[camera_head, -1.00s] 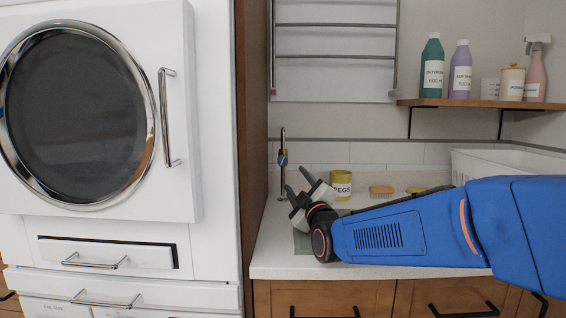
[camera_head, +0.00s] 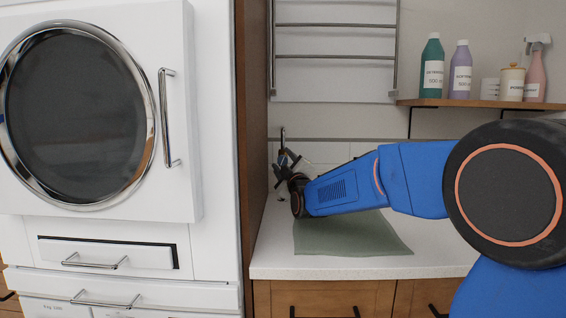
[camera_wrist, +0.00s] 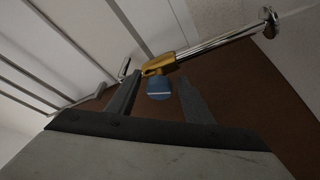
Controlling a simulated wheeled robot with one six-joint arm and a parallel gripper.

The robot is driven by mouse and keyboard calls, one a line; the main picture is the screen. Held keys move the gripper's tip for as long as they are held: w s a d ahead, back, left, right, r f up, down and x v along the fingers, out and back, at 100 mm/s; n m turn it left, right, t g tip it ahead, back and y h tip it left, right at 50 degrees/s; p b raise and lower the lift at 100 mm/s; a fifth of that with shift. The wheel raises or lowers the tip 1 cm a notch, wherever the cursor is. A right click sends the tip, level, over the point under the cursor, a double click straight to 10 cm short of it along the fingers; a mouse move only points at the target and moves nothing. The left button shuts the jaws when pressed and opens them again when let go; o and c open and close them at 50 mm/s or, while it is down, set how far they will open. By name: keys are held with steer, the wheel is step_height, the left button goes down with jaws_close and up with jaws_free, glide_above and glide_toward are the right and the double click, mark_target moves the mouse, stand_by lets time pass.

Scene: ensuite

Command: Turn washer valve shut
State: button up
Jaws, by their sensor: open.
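The washer valve is on a thin chrome pipe (camera_wrist: 222,36) at the back left of the counter. In the wrist view it has a brass body (camera_wrist: 160,64) and a blue knob (camera_wrist: 160,88) with a pale line across it. My gripper (camera_wrist: 160,100) is open, and the knob shows between its two fingers. I cannot tell whether the fingers touch it. In the head view my gripper (camera_head: 288,162) is at the pipe (camera_head: 282,136), and the gripper and arm mostly hide the valve.
A white washer (camera_head: 215,120) stands left, beside a brown side panel (camera_head: 252,120). A green cloth (camera_head: 350,236) lies on the pale counter (camera_head: 277,258). A towel rail (camera_head: 335,55) hangs above. A shelf (camera_head: 470,103) with several bottles is at right.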

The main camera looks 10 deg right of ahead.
steer(key=shift+w, duration=0.25)
steer(key=c, duration=1.1)
steer(key=shift+o, duration=0.3)
steer(key=shift+m, duration=0.5)
steer(key=shift+m+t+h, duration=0.35)
steer(key=shift+m+h, duration=0.4)
steer(key=shift+m, duration=0.9)
steer(key=shift+m+t+h, duration=0.35)
steer(key=shift+m+h, duration=0.4)
steer(key=shift+m, duration=1.2)
